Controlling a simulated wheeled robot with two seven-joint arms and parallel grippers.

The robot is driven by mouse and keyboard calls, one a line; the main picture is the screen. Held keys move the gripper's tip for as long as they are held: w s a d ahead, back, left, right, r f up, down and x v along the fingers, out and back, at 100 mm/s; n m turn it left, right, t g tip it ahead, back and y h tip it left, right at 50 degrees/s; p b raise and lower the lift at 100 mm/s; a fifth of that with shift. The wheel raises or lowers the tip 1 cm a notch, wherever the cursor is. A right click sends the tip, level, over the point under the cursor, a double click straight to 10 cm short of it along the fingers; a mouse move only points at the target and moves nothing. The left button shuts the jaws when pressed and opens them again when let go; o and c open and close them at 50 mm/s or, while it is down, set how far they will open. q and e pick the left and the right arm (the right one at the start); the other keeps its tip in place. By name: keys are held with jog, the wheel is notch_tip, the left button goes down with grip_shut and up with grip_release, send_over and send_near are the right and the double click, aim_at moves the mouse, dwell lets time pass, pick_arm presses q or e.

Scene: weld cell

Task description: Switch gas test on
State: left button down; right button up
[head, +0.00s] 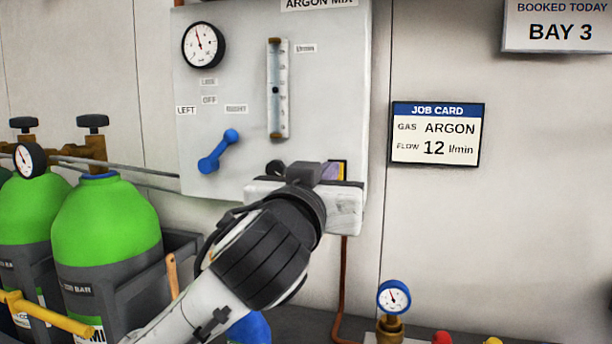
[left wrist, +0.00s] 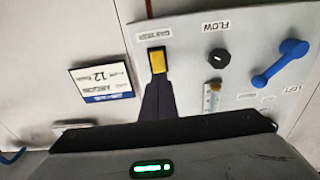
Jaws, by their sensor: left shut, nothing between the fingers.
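The left gripper is shut and empty. In the left wrist view its dark fingertips (left wrist: 157,84) lie right at the rocker's edge; I cannot tell if they touch it. Which way the rocker is pressed is not clear. My right gripper is not in view.
The grey panel (head: 225,130) also carries a blue lever (head: 218,151), a gauge (head: 203,45), a flow tube (head: 277,90) and a black flow knob (left wrist: 218,60). Green cylinders (head: 105,225) stand at left. A job card (head: 436,134) hangs at right.

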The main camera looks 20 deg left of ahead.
pick_arm(q)
jog(key=s+r, duration=0.1)
jog(key=s, duration=1)
jog(key=shift+s+r, duration=0.15)
jog(key=shift+r, duration=0.15)
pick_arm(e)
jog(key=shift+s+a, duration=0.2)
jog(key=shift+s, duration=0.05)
pick_arm(q)
jog(key=shift+r, duration=0.1)
